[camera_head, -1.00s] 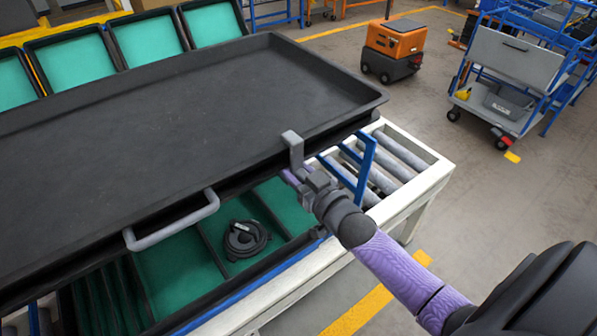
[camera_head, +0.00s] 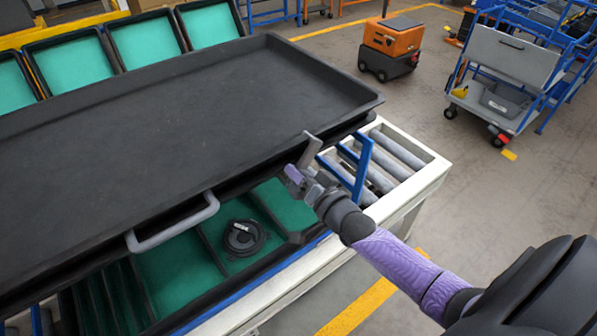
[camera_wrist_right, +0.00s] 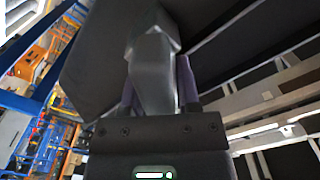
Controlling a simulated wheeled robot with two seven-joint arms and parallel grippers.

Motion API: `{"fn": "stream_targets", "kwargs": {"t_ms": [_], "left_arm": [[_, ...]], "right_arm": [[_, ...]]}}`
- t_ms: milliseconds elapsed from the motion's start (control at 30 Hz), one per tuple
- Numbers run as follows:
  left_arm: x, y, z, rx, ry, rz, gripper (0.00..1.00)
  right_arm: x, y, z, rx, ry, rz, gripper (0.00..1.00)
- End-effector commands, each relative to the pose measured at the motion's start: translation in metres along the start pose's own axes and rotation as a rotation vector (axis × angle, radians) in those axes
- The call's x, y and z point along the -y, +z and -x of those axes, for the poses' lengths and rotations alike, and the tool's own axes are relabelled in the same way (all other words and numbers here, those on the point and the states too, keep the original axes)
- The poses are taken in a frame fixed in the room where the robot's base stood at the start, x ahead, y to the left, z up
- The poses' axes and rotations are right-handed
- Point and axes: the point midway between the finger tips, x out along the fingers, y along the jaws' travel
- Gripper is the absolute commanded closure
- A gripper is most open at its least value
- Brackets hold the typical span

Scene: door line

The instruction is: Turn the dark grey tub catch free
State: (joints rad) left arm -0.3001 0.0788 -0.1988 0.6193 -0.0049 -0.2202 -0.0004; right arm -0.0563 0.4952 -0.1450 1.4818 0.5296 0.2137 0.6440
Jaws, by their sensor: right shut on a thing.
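The catch (camera_head: 309,152) is a dark grey lever at the front edge of the large dark tub lid (camera_head: 190,110), near its right corner. It leans to the right in the head view. My right gripper (camera_head: 298,177) is shut on it. In the right wrist view the catch (camera_wrist_right: 153,75) stands between my two purple fingers, large and close. The lid lies tilted over the tub, which has green compartments (camera_head: 165,270). The catch's pivot is hidden by my gripper. My left gripper is not in view.
A grey bar handle (camera_head: 175,228) is on the lid's front. A black coiled item (camera_head: 243,238) lies in one compartment. A blue bracket (camera_head: 362,165) stands just right of my gripper, beside the rollers (camera_head: 398,150). An orange cart (camera_head: 392,42) stands behind on open floor.

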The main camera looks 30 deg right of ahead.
Motion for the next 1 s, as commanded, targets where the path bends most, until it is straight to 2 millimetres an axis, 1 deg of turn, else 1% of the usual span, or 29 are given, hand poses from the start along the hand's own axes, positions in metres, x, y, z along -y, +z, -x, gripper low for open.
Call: {"fn": "stream_targets", "kwargs": {"t_ms": [600, 800, 1000], "left_arm": [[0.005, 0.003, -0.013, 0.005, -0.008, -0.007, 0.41], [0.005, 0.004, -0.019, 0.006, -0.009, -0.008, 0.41], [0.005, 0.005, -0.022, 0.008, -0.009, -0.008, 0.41]], "right_arm": [[-0.009, 0.004, 0.0, 0.002, 0.001, -0.569, 1.0], [-0.011, 0.006, 0.0, 0.002, 0.002, -0.716, 1.0], [-0.012, 0.006, 0.0, 0.002, 0.001, -0.82, 1.0]]}}
